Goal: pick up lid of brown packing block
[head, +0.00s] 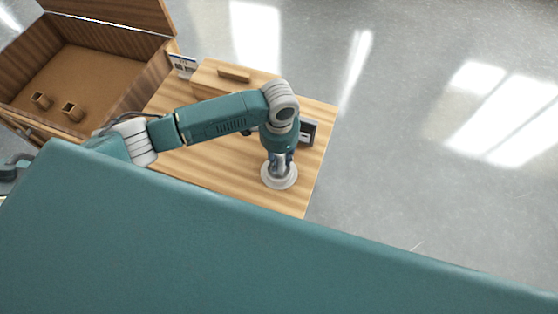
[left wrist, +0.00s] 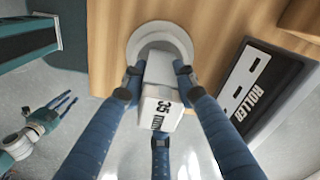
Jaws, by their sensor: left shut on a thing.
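The brown packing block (head: 205,86) stands near the back of the wooden table, with a small bar-shaped handle (head: 233,74) on its lid. The lid appears to be in place on the block. My left gripper (head: 279,168) is in front of the block and apart from it, at the table's front right. My right gripper (left wrist: 58,108) shows small at the left of the left wrist view, fingers spread and empty.
A dark device marked ROLLED (left wrist: 255,90) lies beside the left gripper. An open wooden box (head: 20,92) with two small brown pieces stands at the left. The wooden table (head: 295,205) ends just right of the gripper, with bare floor beyond.

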